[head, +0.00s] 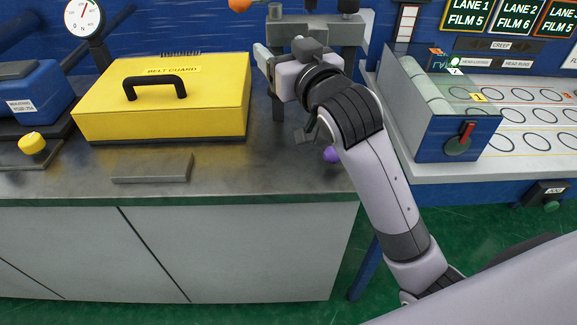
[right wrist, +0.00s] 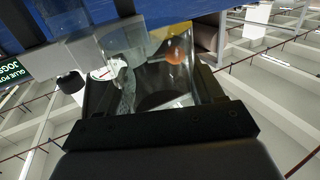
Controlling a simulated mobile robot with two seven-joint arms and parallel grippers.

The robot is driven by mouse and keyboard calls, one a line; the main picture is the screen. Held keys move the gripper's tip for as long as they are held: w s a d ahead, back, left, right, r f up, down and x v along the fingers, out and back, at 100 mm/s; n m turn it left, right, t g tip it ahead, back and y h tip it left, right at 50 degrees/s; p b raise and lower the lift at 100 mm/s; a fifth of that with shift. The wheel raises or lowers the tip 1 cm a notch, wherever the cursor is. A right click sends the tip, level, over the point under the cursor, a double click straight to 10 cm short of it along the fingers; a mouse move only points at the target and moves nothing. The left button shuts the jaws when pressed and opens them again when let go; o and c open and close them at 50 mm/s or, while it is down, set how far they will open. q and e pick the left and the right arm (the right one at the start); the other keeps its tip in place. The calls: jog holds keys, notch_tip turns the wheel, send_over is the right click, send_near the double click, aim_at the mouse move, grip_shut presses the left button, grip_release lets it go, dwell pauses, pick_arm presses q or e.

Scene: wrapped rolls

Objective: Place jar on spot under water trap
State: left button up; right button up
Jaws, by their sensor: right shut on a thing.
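My right gripper (head: 264,62) is over the back of the grey bench, in front of a grey stand (head: 340,30). In the right wrist view its dark fingers (right wrist: 155,78) are shut on a clear, see-through thing, which looks like the jar (right wrist: 140,72). My left gripper is not in view.
A yellow belt guard box (head: 205,105) with a black handle sits on the bench left of my gripper. A flat grey block (head: 152,168) lies in front of it. A dial gauge (head: 84,17) stands behind. A blue unit (head: 440,115) stands right of my arm.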

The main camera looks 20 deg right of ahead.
jog(key=shift+f+b, duration=1.25)
jog(key=shift+f, duration=8.55)
jog(key=shift+f, duration=0.15)
jog(key=o, duration=1.1)
jog(key=shift+f, duration=0.1)
jog(key=shift+s+b, duration=0.1)
jog(key=shift+b, duration=0.3)
jog(key=shift+s+d, duration=0.25)
jog(key=shift+s, duration=0.9)
jog(key=shift+s+d, duration=0.2)
jog(key=shift+s, duration=0.95)
jog(key=shift+s+d, duration=0.25)
jog(key=shift+s, duration=0.9)
